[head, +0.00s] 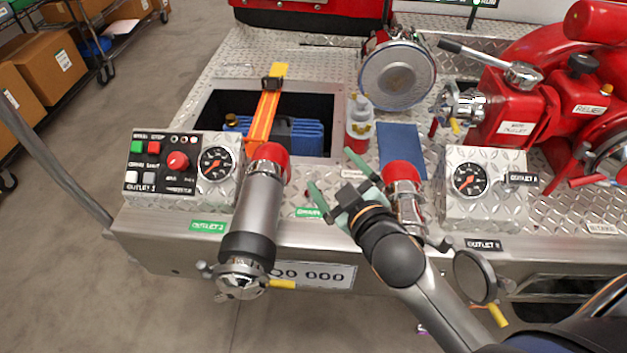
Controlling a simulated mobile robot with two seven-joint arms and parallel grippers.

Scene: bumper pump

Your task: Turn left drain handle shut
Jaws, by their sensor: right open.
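A yellow handle (282,284) sticks out to the right from the capped end of the left outlet pipe (252,215). I cannot tell for sure whether it is the left drain handle, nor whether it is open or shut. A green label (309,212) sits on the deck right of this pipe, partly close to my fingers. My right gripper (343,180) is open, with its pale green fingers apart, above the deck between the left pipe and the right red-collared outlet (404,190). It appears empty. It is up and to the right of the yellow handle. My left gripper is not in view.
A button panel (160,165) and a gauge (216,163) stand left of the pipe. A bin with an orange strap (268,110) lies behind. A red and clear bottle (359,130) and a blue pad (401,145) stand behind my gripper. Another gauge (469,180) is at right.

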